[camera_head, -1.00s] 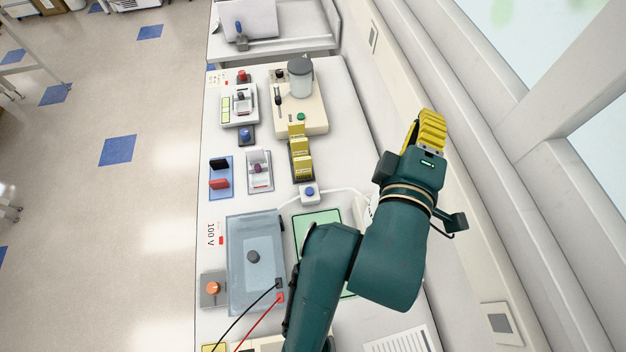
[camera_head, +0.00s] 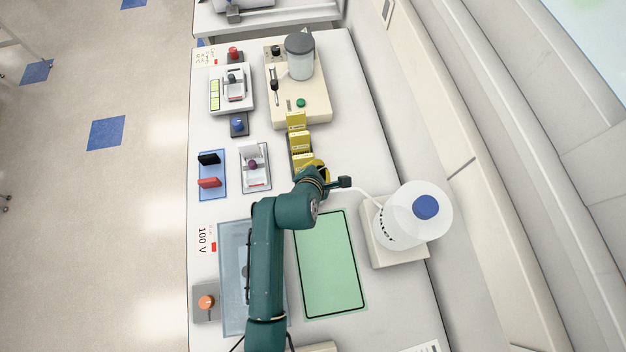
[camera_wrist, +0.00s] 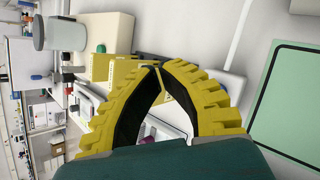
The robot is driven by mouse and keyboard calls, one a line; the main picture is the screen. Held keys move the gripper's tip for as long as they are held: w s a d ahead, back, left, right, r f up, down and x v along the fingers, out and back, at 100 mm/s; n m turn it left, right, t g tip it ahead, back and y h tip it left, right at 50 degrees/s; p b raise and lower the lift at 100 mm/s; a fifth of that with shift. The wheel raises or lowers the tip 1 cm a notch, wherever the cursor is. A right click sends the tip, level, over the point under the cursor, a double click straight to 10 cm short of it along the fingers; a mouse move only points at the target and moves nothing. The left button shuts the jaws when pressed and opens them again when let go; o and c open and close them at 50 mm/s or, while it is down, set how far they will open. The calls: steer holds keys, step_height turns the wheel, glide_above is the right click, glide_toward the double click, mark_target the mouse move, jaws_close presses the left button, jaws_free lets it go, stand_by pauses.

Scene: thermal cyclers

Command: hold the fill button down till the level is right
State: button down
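A white button box (camera_wrist: 234,84) shows in the wrist view, partly hidden behind the right-hand finger, with a bit of blue at its edge. A pale cable runs from it. In the head view my arm covers the box. A translucent round vessel (camera_head: 398,226) with a blue cap stands on a cream base at the right; I cannot read a liquid level in it. My gripper (camera_wrist: 158,67) has yellow ribbed fingers with their tips together and nothing visible between them. In the head view, my gripper (camera_head: 316,168) is beside the yellow boxes, over the button box's place.
Yellow boxes (camera_head: 299,142) stand in a rack just beyond my gripper. A cream machine (camera_head: 315,103) with a green button and grey-lidded jar stands behind. A green mat (camera_head: 330,265) lies nearer. Small devices with coloured knobs fill the bench's left side.

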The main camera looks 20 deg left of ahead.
steer(key=shift+s+a+f+n, duration=0.15)
steer(key=shift+s+a+f, duration=0.25)
steer(key=shift+a, duration=0.2)
steer(key=shift+s+a+f+n, duration=0.15)
steer(key=shift+s+a+f, duration=0.2)
steer(key=shift+a, duration=0.2)
step_height(320, 180, down, 8)
steer(key=b, duration=0.8)
steer(key=shift+b, duration=0.3)
steer(key=shift+f, duration=0.35)
steer(key=shift+f, duration=0.15)
steer(key=shift+f, duration=0.25)
steer(key=shift+f+b, duration=0.3)
steer(key=shift+f, duration=0.25)
stand_by(4.1)
